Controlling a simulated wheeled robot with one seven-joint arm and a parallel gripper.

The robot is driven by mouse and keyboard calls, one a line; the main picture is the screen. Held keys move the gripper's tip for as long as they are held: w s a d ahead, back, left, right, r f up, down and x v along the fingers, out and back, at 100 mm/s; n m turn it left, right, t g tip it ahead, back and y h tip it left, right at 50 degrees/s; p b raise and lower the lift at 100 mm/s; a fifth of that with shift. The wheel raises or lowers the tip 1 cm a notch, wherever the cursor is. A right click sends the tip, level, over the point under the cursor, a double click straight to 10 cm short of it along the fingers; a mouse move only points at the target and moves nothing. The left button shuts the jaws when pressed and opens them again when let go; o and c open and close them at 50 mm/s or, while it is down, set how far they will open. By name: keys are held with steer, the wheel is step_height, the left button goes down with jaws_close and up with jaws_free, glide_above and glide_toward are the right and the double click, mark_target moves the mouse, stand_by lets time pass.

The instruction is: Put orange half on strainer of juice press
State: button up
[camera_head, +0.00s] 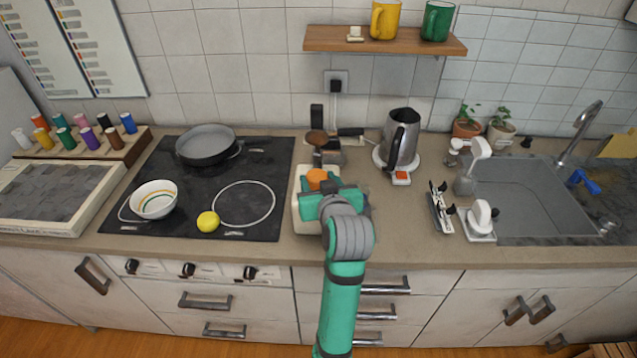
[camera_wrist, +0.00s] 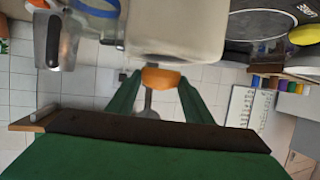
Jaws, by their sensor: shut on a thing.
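The orange half (camera_head: 317,178) is a small orange piece at the far side of my green gripper (camera_head: 322,187). In the wrist view the orange half (camera_wrist: 161,78) sits between the tips of the two green fingers, which are shut on it. A cream-coloured body (camera_head: 303,218) lies under and beside my gripper at the counter's front. In the wrist view this cream body (camera_wrist: 175,32) is right next to the orange half; I cannot tell whether they touch. It may be the juice press. My gripper and arm cover much of it, and I cannot make out its strainer.
A black hob (camera_head: 180,217) at the left carries a pan (camera_head: 206,144), a bowl (camera_head: 155,199) and a yellow fruit (camera_head: 208,221). A steel kettle (camera_head: 401,138) stands to the right behind my gripper. A sink (camera_head: 525,205) is further right. The counter between is partly clear.

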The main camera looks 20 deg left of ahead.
steer(key=shift+s+f, duration=0.25)
steer(key=shift+f, duration=0.4)
steer(key=shift+f, duration=0.1)
steer(key=o, duration=1)
steer(key=shift+o, duration=0.2)
steer(key=shift+w+a, duration=0.1)
steer(key=shift+w, duration=0.05)
